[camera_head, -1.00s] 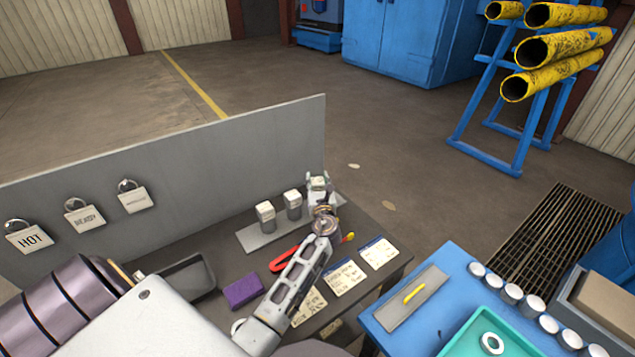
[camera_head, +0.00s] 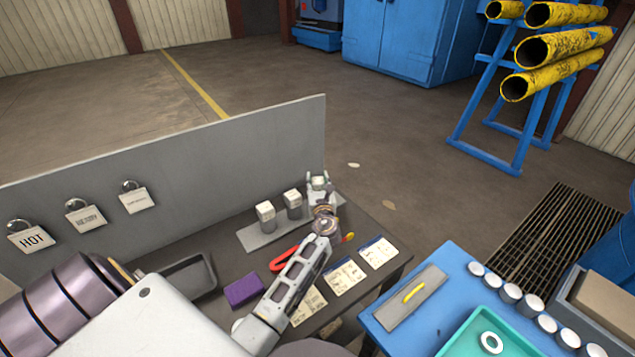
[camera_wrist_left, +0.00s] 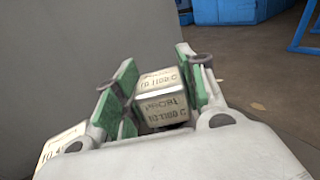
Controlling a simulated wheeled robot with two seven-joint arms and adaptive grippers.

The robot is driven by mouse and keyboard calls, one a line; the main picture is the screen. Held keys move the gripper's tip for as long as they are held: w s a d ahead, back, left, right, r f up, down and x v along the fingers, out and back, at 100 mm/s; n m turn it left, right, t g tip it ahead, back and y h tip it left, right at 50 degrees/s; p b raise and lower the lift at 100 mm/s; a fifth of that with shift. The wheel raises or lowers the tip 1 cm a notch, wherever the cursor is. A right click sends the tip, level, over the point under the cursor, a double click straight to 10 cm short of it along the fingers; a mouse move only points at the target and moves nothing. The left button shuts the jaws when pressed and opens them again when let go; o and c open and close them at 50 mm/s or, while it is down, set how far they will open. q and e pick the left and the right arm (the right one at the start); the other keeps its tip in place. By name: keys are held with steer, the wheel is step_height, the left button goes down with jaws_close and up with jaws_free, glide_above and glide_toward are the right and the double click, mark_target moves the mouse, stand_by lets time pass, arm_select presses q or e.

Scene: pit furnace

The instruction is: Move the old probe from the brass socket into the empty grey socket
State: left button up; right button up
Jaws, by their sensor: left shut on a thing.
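My left gripper (camera_head: 318,188) is at the right end of a row of pale-topped blocks on a grey plate (camera_head: 262,241). It is shut on a metallic block with a cream label (camera_head: 317,180). In the left wrist view this probe block (camera_wrist_left: 160,104) sits between the green finger pads, its label reading roughly "PROBE TO 1100 C". Two similar blocks stand to the left, one nearer (camera_head: 265,212) and one farther (camera_head: 292,201). The gripper hides the held block's lower part. I cannot make out the brass socket or the empty grey socket. My right gripper is not in view.
A red-handled tool (camera_head: 281,259), a purple block (camera_head: 243,291), a dark tray (camera_head: 190,277) and paper cards (camera_head: 378,252) lie on the dark bench. A blue table (camera_head: 452,275) stands to the right.

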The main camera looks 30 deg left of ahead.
mark_target(318, 188)
arm_select(q)
steer(key=shift+f+b, duration=0.4)
steer(key=shift+f, duration=0.15)
stand_by(0.7)
steer(key=o, duration=0.8)
steer(key=shift+s+d, duration=0.1)
steer(key=shift+p+v, duration=0.75)
steer(key=shift+v, duration=1.75)
steer(key=shift+p+v, duration=0.55)
steer(key=shift+v, duration=2.3)
